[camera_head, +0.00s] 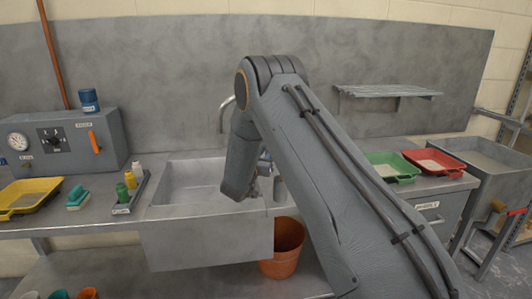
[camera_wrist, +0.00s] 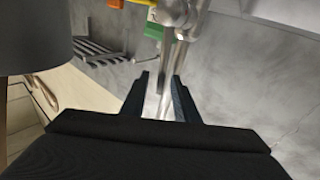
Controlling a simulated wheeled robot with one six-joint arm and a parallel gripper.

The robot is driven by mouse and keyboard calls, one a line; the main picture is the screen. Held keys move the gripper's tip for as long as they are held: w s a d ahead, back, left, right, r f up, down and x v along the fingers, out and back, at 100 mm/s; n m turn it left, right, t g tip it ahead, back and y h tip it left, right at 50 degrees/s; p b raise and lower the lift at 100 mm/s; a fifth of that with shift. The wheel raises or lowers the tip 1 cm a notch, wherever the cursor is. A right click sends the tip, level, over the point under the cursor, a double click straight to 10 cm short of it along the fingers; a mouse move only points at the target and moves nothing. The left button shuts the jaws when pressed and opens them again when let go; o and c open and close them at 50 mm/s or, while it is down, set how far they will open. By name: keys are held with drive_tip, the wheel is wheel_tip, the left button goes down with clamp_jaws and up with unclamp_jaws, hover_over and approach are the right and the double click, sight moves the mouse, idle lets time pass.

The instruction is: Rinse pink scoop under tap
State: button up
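No pink scoop shows in either view. The grey sink (camera_head: 190,188) is in the middle of the bench, and the thin curved tap (camera_head: 226,112) rises behind it. My gripper (camera_head: 266,184) is at the right end of the sink, largely hidden by my arm. In the wrist view my gripper (camera_wrist: 161,76) has its two dark fingers apart, with no scoop between them. A shiny metal post, which looks like part of the tap (camera_wrist: 178,42), runs through the gap in view. I cannot tell whether the fingers touch it.
Green tray (camera_head: 390,167) and red tray (camera_head: 433,162) sit right of the sink, below a wall shelf (camera_head: 388,92). Yellow tray (camera_head: 28,197), teal brush (camera_head: 77,198) and small bottles (camera_head: 130,180) stand left. An orange bucket (camera_head: 284,247) is below the sink.

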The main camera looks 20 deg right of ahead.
drive_tip(key=b+v, duration=0.2)
drive_tip(key=v, duration=0.5)
drive_tip(key=shift+s+a, duration=0.25)
drive_tip(key=shift+s, duration=0.1)
